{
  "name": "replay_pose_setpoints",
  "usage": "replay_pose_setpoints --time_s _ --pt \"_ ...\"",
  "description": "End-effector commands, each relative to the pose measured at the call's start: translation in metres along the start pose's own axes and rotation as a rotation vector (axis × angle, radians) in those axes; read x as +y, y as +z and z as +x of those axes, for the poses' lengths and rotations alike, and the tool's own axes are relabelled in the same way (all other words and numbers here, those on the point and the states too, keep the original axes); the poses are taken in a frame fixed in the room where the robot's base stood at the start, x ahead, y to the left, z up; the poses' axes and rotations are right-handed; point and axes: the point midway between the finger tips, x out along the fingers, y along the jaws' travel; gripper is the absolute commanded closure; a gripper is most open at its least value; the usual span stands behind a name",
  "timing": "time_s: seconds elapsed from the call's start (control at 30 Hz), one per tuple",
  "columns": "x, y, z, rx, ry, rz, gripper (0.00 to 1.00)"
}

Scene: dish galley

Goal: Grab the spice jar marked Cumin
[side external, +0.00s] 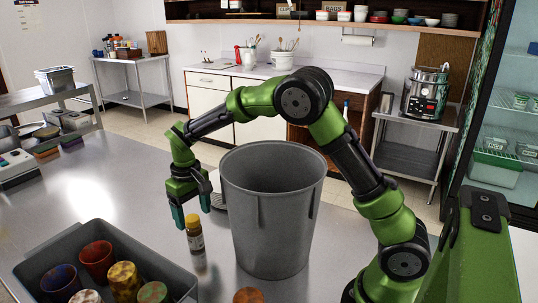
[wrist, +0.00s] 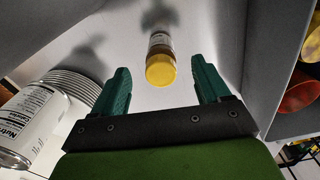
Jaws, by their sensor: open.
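In the wrist view the jar's yellow cap (wrist: 160,72) shows centred between the two green fingers of my gripper (wrist: 160,84). The fingers are spread and hold nothing.
A tall grey bin (side external: 268,225) stands close right of the jar. A grey tub (side external: 48,245) with several coloured cups is at the front left. The counter's left side has free room.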

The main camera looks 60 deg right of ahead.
Motion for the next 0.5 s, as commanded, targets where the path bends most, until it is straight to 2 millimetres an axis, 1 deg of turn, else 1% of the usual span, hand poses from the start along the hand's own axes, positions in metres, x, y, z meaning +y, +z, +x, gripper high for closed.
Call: replay_pose_setpoints --time_s 0.2,0.3,0.4,0.5 --pt "0.001 -0.008 0.031 -0.004 0.002 0.001 0.24" --pt "0.000 -0.008 0.043 -0.003 0.001 0.001 0.24" --pt "0.000 -0.008 0.050 -0.001 0.001 0.001 0.24" --pt "0.000 -0.008 0.051 0.000 0.001 0.000 0.24"
